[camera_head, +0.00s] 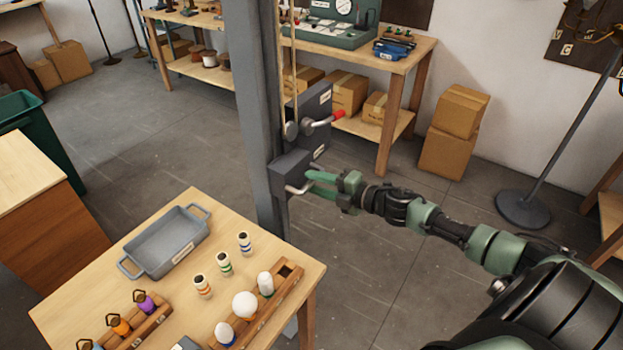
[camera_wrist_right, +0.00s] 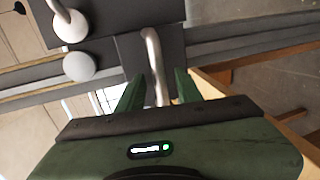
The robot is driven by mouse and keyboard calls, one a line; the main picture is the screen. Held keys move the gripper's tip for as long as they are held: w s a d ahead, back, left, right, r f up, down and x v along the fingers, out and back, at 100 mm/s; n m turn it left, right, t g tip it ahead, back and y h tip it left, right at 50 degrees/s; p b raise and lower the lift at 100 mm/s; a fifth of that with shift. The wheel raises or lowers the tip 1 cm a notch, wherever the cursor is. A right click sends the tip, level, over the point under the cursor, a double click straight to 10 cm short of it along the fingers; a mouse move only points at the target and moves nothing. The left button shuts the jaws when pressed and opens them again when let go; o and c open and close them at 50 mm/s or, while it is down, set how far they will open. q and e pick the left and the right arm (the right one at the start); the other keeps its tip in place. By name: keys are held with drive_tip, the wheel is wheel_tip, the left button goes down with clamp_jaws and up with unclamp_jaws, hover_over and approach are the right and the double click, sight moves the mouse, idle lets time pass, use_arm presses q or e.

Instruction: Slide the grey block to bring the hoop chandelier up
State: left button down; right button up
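The grey block (camera_head: 291,172) sits against the tall grey post (camera_head: 262,110) and has a bent silver handle (camera_head: 297,189). The same handle shows in the right wrist view (camera_wrist_right: 152,50). My right gripper (camera_head: 310,182) is at the block, its green fingers on either side of the handle. In the wrist view the fingers stand apart (camera_wrist_right: 158,92), with gaps beside the handle, so it looks open around it. The hoop chandelier cannot be made out. My left gripper is out of view.
Above the block, a dark grey box (camera_head: 312,105) with a red-tipped lever (camera_head: 338,116) is by the post, and ropes (camera_head: 286,50) run upward. A wooden table (camera_head: 105,235) with a grey tray (camera_head: 170,248) and bulbs stands in front. Cardboard boxes (camera_head: 450,150) stand behind right.

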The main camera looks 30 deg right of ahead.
drive_tip(key=shift+x, duration=0.9)
clamp_jaws()
idle(0.9)
